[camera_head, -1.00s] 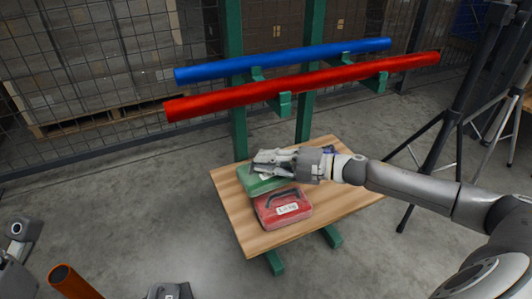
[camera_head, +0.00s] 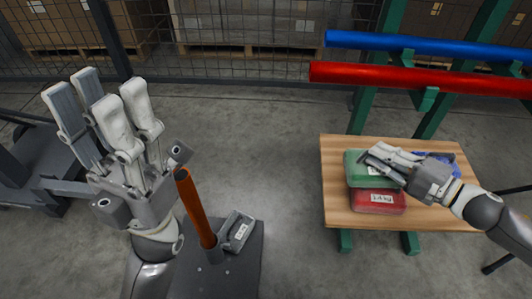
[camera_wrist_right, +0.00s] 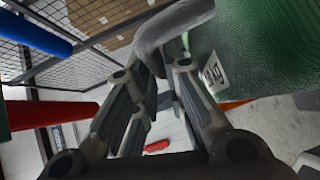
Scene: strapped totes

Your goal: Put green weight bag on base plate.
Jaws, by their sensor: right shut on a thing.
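The green weight bag (camera_head: 355,168) is at the left part of the wooden table, just behind the red weight bag. My right gripper (camera_head: 378,158) is over it, shut on its handle. In the right wrist view the green bag (camera_wrist_right: 270,50) fills the upper right, its grey handle between the fingers and a white label partly visible. I cannot tell if it is clear of the table. The dark base plate (camera_head: 232,278) is on the floor at the bottom, with an orange post and a grey weight bag on it. My left gripper (camera_head: 105,100) is raised, open and empty, left of the post.
The red weight bag (camera_head: 378,202) and a blue one (camera_head: 447,158) are on the wooden table (camera_head: 340,212). The orange post (camera_head: 196,210) rises from the plate, and the grey bag (camera_head: 237,231) is right of it. A green rack with red (camera_head: 420,77) and blue pipes stands behind the table.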

